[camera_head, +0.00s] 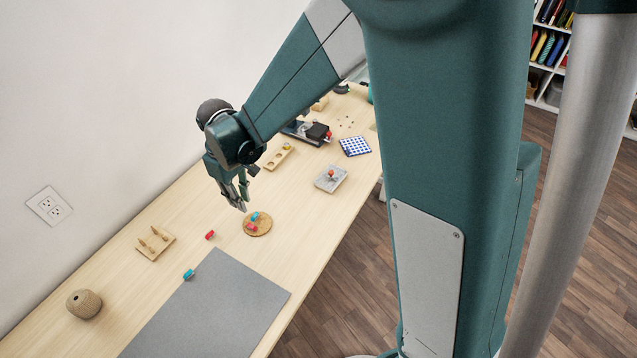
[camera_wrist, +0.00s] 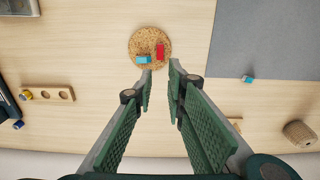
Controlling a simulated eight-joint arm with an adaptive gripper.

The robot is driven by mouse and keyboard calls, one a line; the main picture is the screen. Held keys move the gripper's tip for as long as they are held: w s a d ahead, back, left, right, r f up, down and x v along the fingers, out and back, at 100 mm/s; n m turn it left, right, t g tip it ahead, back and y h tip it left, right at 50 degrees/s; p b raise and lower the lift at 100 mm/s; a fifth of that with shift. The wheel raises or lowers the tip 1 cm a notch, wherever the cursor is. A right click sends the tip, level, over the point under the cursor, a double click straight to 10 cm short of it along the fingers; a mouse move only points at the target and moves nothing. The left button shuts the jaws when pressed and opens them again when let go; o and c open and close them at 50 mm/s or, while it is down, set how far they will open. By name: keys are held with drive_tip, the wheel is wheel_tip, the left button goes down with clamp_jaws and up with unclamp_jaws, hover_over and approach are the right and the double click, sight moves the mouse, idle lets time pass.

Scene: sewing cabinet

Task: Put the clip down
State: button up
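A round cork mat (camera_head: 262,232) holds a blue clip (camera_head: 255,216) and a red clip (camera_head: 251,228). In the wrist view, the cork mat (camera_wrist: 149,34), blue clip (camera_wrist: 143,59) and red clip (camera_wrist: 160,51) show beyond my fingertips. Another red clip (camera_head: 210,235) lies on the bare table left of the cork; I cannot make it out in the wrist view. Another blue clip (camera_head: 188,274) lies by the grey mat's edge, also in the wrist view (camera_wrist: 248,78). My gripper (camera_head: 242,205) hangs above the table near the cork, open, with nothing between its fingers (camera_wrist: 160,75).
A grey mat (camera_head: 215,310) covers the table's near part. A wooden holder with holes (camera_head: 278,156), a grey plate (camera_head: 331,178) and a blue checked pad (camera_head: 355,146) lie farther back.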

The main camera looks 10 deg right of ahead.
drive_tip(key=s+d+r+m+t, duration=0.25)
drive_tip(key=s+d+r, duration=0.35)
drive_tip(key=d+r, duration=0.4)
drive_tip(key=s+d+r+m+t, duration=0.2)
drive_tip(key=s+d+r+m, duration=0.3)
drive_tip(key=d+r, duration=0.55)
drive_tip(key=s+d+m+t, duration=0.1)
drive_tip(key=s+d+t, duration=0.1)
drive_tip(key=s+d, duration=0.6)
drive_tip(key=shift+s+f+t, duration=0.15)
drive_tip(key=shift+s+t, duration=0.2)
drive_tip(key=shift+d+m, duration=0.1)
drive_tip(key=shift+m, duration=0.15)
drive_tip(key=o, duration=0.3)
drive_tip(key=shift+o, duration=0.3)
